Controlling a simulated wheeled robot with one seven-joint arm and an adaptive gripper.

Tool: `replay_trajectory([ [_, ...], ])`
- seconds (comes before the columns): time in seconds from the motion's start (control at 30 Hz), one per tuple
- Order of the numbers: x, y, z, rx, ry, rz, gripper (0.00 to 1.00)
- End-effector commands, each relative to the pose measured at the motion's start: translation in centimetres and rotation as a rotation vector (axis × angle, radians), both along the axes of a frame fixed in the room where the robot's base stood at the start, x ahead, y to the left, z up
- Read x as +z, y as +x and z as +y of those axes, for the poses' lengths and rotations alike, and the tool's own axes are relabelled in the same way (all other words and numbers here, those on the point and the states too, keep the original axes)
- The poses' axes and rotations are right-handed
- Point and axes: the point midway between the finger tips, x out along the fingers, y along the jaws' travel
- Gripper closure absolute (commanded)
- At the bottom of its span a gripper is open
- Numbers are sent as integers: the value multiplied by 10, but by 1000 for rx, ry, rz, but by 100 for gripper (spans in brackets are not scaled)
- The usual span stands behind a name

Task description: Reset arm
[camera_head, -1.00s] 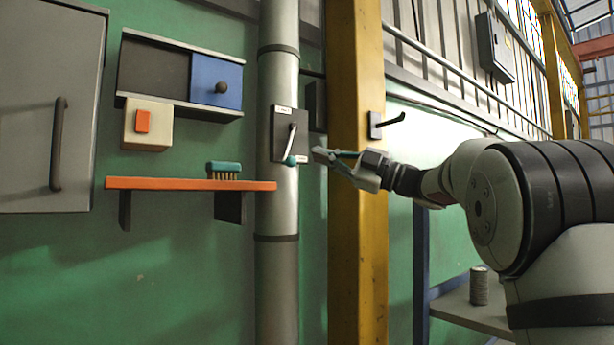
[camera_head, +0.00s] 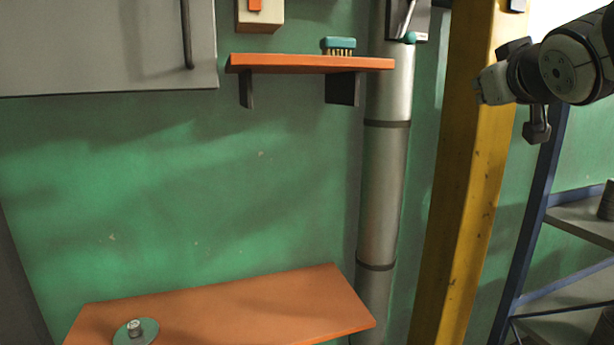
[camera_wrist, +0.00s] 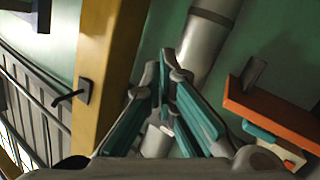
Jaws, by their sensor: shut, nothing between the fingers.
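My gripper (camera_wrist: 164,76) shows in the wrist view, its two teal-padded fingers drawn together at the tips with nothing between them. Behind the fingers are the grey pipe (camera_wrist: 208,40) and the yellow post (camera_wrist: 103,55). In the head view my arm's wrist end (camera_head: 495,84) is at the upper right, in front of the yellow post (camera_head: 468,190); the fingers cannot be made out there. The lever switch (camera_head: 421,20) on the pipe (camera_head: 386,195) is cut by the top edge, its teal-tipped handle hanging down. My arm appears apart from it.
An orange shelf (camera_head: 300,62) carries a teal brush (camera_head: 339,44). A lower orange table (camera_head: 250,308) holds a round teal disc (camera_head: 122,332) with a metal knob. A grey cabinet (camera_head: 100,45) hangs at left. A blue-framed rack (camera_head: 537,205) stands at right. A hook (camera_wrist: 72,97) projects from the yellow post.

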Motion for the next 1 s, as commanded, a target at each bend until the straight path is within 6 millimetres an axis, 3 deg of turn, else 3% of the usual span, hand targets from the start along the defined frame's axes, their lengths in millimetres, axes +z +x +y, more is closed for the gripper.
replay_trajectory([
  [0.1,-65,-50,17,-39,100,197,100],
  [0.3,-165,-139,52,-56,236,522,100],
  [0.5,-238,-221,86,-30,326,793,100],
  [0.7,-267,-262,102,-9,362,923,100],
  [1.0,-270,-266,103,-7,366,938,100],
])
